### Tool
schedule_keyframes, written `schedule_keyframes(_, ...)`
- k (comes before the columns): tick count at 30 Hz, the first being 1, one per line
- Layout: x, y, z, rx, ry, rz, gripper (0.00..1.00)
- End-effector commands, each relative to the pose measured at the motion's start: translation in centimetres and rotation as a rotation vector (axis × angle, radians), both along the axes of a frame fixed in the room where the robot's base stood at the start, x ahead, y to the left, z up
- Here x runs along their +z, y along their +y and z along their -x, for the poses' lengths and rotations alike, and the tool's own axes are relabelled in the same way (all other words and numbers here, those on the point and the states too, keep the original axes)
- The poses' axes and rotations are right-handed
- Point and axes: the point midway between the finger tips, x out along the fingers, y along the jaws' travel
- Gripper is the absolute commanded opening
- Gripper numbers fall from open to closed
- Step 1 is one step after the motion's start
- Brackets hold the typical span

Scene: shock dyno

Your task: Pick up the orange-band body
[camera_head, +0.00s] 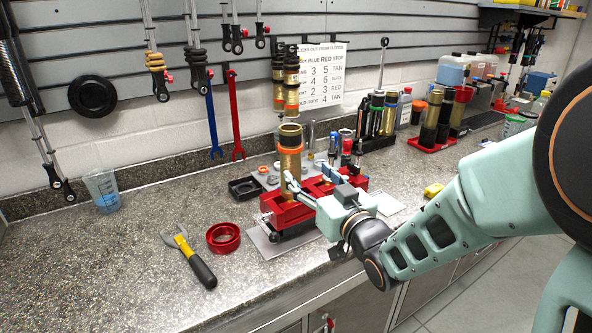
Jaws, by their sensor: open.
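The orange-band body (290,162) is a gold cylinder with an orange band near its top. It stands upright at the red vise (287,211) on the bench, and its lower end is hidden by the vise and my gripper. My gripper (307,176) is open and reaches in from the right at the height of the vise. One finger is at the lower part of the body and the other is to its right. I cannot tell whether a finger touches the body or whether the fingers are around it.
A measuring cup (102,190) stands at far left. Bottles, a dark rack (377,141) and a red tray (431,145) with gold-and-black bodies stand behind right. The left bench is mostly clear.

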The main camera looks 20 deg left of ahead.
Motion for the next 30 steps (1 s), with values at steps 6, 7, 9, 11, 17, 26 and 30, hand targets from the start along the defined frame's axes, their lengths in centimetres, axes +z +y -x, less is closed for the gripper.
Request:
schedule_keyframes(6, 0.1, 2.4, -2.3, 0.006, 0.001, -0.003, 0.59)
schedule_keyframes(7, 0.1, 2.6, -2.6, 0.006, 0.002, -0.002, 0.59)
schedule_keyframes(9, 0.1, 3.2, -3.2, 0.005, 0.001, -0.001, 0.59)
schedule_keyframes(11, 0.1, 3.5, -3.6, 0.003, 0.000, -0.001, 0.59)
schedule_keyframes(17, 0.2, 4.4, -4.6, 0.003, 0.001, -0.001, 0.59)
schedule_keyframes(26, 0.3, 6.9, -7.4, 0.003, -0.001, -0.001, 0.59)
schedule_keyframes(30, 0.2, 7.2, -7.7, 0.002, -0.001, 0.001, 0.59)
